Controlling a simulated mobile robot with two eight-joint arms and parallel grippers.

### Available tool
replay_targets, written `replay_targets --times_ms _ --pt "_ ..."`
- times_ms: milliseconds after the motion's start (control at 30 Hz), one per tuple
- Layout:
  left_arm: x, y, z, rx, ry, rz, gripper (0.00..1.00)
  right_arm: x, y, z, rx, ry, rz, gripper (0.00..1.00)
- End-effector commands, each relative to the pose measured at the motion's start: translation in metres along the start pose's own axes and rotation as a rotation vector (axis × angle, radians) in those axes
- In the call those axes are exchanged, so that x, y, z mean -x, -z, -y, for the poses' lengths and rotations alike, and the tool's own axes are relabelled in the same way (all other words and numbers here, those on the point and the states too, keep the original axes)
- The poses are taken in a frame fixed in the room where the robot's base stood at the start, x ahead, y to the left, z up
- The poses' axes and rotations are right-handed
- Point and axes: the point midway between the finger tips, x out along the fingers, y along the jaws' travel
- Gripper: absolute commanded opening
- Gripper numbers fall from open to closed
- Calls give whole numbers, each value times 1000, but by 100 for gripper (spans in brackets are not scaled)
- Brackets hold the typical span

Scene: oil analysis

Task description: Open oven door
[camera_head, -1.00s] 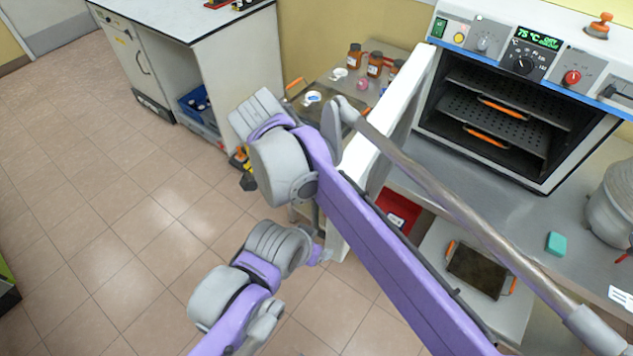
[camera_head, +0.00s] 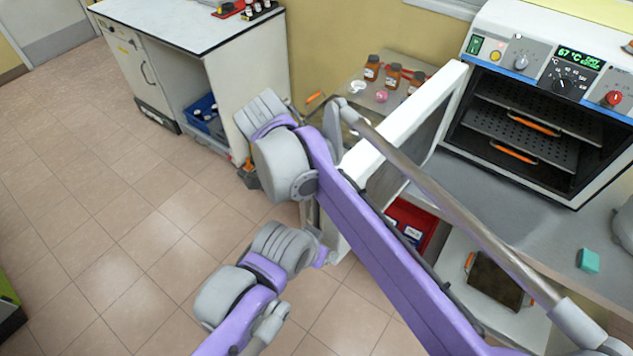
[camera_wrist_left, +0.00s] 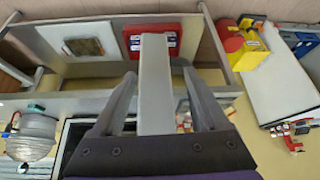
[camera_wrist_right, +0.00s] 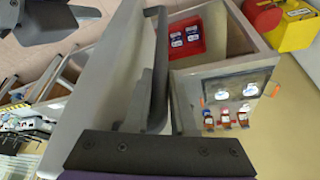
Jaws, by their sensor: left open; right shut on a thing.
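The oven (camera_head: 540,95) stands on the right in the head view, its front uncovered and its perforated racks showing inside. Its white door (camera_head: 420,112) is swung out to the left, well open. In the head view both grippers are hidden behind my arms. In the left wrist view my left gripper (camera_wrist_left: 159,78) is open, its fingers on either side of the door's pale edge (camera_wrist_left: 155,105); I cannot tell whether they touch it. In the right wrist view my right gripper (camera_wrist_right: 158,95) is shut on the dark door handle (camera_wrist_right: 157,30), beside the door's pale face (camera_wrist_right: 100,80).
A low metal surface with brown bottles (camera_head: 392,75) is behind the door. A white cabinet (camera_head: 245,70) stands at the back left. A red bin (camera_head: 412,222) and a dark tray (camera_head: 494,280) lie below the bench.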

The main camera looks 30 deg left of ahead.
Motion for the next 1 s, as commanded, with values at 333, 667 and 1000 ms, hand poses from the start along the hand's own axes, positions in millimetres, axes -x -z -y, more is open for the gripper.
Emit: replay_targets --times_ms 333,667,1000 --pt "0 0 0 0 0 0 77 -1 0 2 4 2 1 0" --pt "0 0 0 0 0 0 77 -1 0 1 3 1 1 38" --pt "0 0 0 0 0 0 77 0 0 1 3 1 1 53"
